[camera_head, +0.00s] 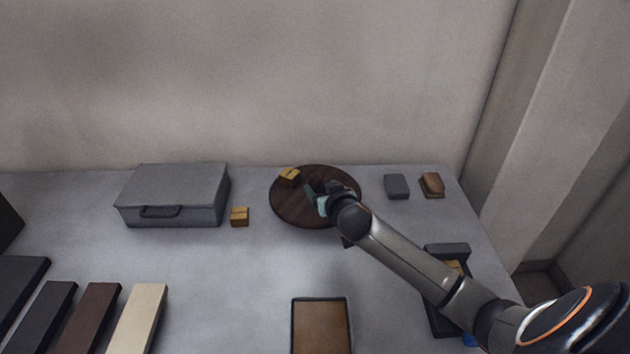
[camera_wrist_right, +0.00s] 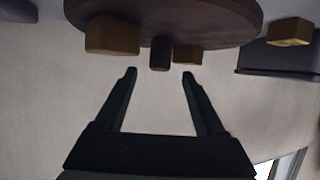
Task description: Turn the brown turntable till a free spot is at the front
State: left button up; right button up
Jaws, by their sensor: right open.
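The brown turntable (camera_head: 285,207) is a round dark wooden disc at the back middle of the table. A yellow block (camera_head: 289,176) sits on its back left part in the head view. In the right wrist view, which looks upside down, the disc (camera_wrist_right: 220,18) carries two yellow blocks, one larger (camera_wrist_right: 112,36) and one smaller (camera_wrist_right: 188,54), with a dark brown upright piece (camera_wrist_right: 161,54) between them. My right gripper (camera_head: 315,197) is open over the disc. Its fingertips (camera_wrist_right: 160,73) point toward the dark piece, apart from it. My arm hides the disc's front right part.
A grey case (camera_head: 175,193) and a small yellow block (camera_head: 240,217) stand left of the turntable. A grey block (camera_head: 397,186) and a brown item (camera_head: 432,184) lie right. A brown-floored tray (camera_head: 320,328) is at the front; a dark tray (camera_head: 447,249) is partly under my arm.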

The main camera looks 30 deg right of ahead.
aim_at(317, 183)
jog(key=shift+b+x, duration=0.3)
jog(key=shift+x, duration=3.1)
jog(key=shift+a, duration=0.1)
grip_shut()
